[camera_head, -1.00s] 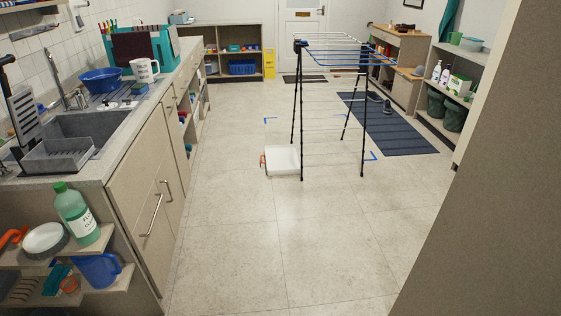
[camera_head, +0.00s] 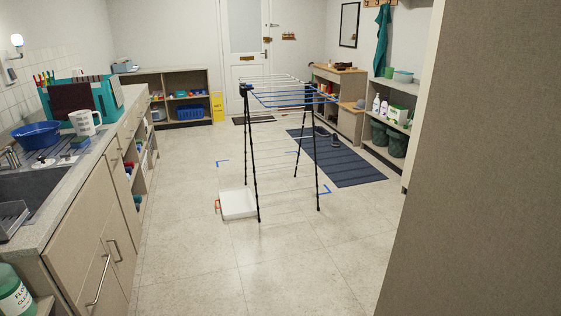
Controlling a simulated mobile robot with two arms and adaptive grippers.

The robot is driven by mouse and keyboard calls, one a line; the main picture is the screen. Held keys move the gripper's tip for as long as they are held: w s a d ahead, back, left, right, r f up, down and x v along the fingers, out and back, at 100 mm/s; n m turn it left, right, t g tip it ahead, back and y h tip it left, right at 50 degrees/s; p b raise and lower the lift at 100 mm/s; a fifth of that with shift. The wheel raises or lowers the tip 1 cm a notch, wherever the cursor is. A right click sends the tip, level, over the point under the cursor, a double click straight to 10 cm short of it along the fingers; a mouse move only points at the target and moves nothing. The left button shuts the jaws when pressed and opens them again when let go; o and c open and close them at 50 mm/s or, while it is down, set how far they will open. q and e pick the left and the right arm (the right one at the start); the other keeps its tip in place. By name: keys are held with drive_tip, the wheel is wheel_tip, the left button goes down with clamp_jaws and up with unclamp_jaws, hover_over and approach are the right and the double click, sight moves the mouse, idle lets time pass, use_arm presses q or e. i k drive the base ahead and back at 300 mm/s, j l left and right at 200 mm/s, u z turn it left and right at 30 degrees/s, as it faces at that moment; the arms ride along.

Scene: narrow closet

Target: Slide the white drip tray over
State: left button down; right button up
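The white drip tray (camera_head: 238,205) lies on the floor, a shallow square tray with an orange-red handle (camera_head: 218,206) on its left side. It sits at the front left foot of a drying rack (camera_head: 290,95) with black legs and blue and white rails. The rack's front left leg passes in front of the tray's right edge. Blue corner marks are on the floor, one behind the tray (camera_head: 222,163) and one by the rack's front right leg (camera_head: 327,189). Neither of my grippers is in view.
A counter with a sink (camera_head: 40,190) and cupboards runs along the left. A large brown panel (camera_head: 480,180) blocks the right foreground. A dark blue striped rug (camera_head: 338,160) lies right of the rack, with shoes on it. The floor in front of the tray is clear.

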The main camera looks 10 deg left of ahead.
sight(236, 202)
drive_tip(key=i+j+u, duration=0.35)
drive_tip(key=i, duration=0.15)
drive_tip(key=i+j+u, duration=0.15)
drive_tip(key=i+u, duration=0.15)
drive_tip(key=i, duration=0.25)
drive_tip(key=i+j+u, duration=0.1)
drive_tip(key=i+u, duration=0.25)
drive_tip(key=i, duration=2.65)
